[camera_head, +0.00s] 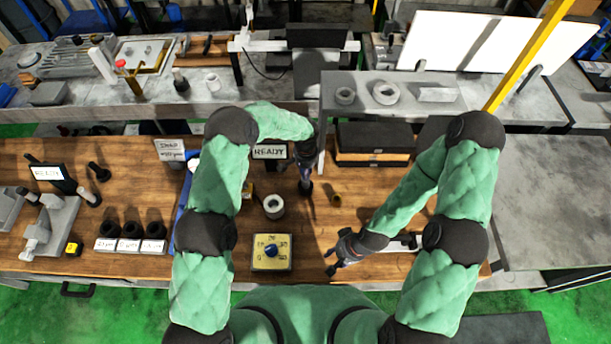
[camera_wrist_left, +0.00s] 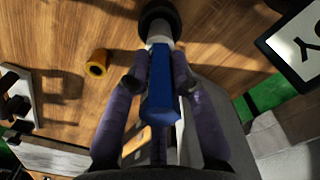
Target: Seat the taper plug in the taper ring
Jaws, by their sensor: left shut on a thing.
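My left gripper (camera_head: 306,176) is over the middle of the wooden bench. In the left wrist view its two fingers (camera_wrist_left: 160,85) are closed on the sides of a blue handle (camera_wrist_left: 160,100), likely the taper plug, with a pale section beyond it. The pale section ends at a round black part (camera_wrist_left: 158,14); I cannot tell if that is a stand or part of the plug. A pale grey ring (camera_head: 274,206), likely the taper ring, sits upright on the bench, left of and nearer than the left gripper. My right gripper (camera_head: 335,269) is low near the front edge; its jaw opening is unclear.
A yellow dial box (camera_head: 272,252) lies in front of the ring. A small brass bush (camera_head: 335,200) stands right of the left gripper; it also shows in the left wrist view (camera_wrist_left: 97,64). Several black holders (camera_head: 130,230) are at left.

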